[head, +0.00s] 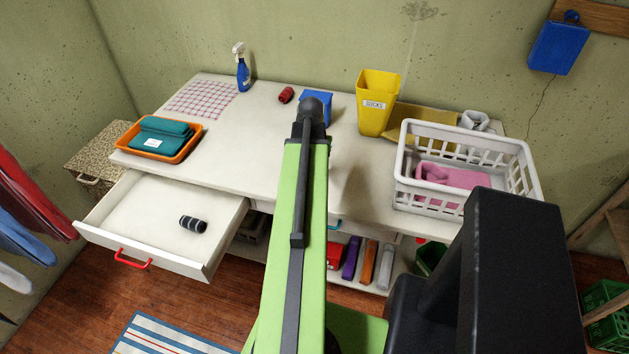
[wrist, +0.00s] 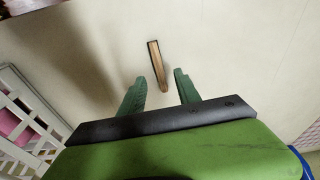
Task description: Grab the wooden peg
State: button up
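The wooden peg (wrist: 157,66) shows in the wrist view as a slim brown stick with a dark edge, lying on the pale table top. My gripper (wrist: 159,78) is open, with its two green fingers apart and the peg's near end showing between them. Nothing is held. I cannot tell how far the fingers are above the table. In the head view my green arm reaches over the table, and the peg and the fingers are hidden from sight.
The white table (head: 245,130) holds a white basket (head: 407,160) with pink cloth, a yellow bin (head: 377,103), a blue box (head: 320,97), a red roll (head: 286,95), a spray bottle (head: 242,72) and an orange tray (head: 125,142). An open drawer (head: 140,210) juts out front left with a dark striped roll inside.

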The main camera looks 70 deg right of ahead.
jog(key=f+b, duration=0.2)
jog(key=f, duration=0.1)
jog(key=f+b, duration=0.1)
jog(key=shift+d+f, duration=0.15)
jog(key=shift+d, duration=0.15)
jog(key=shift+r, duration=0.2)
grip_shut()
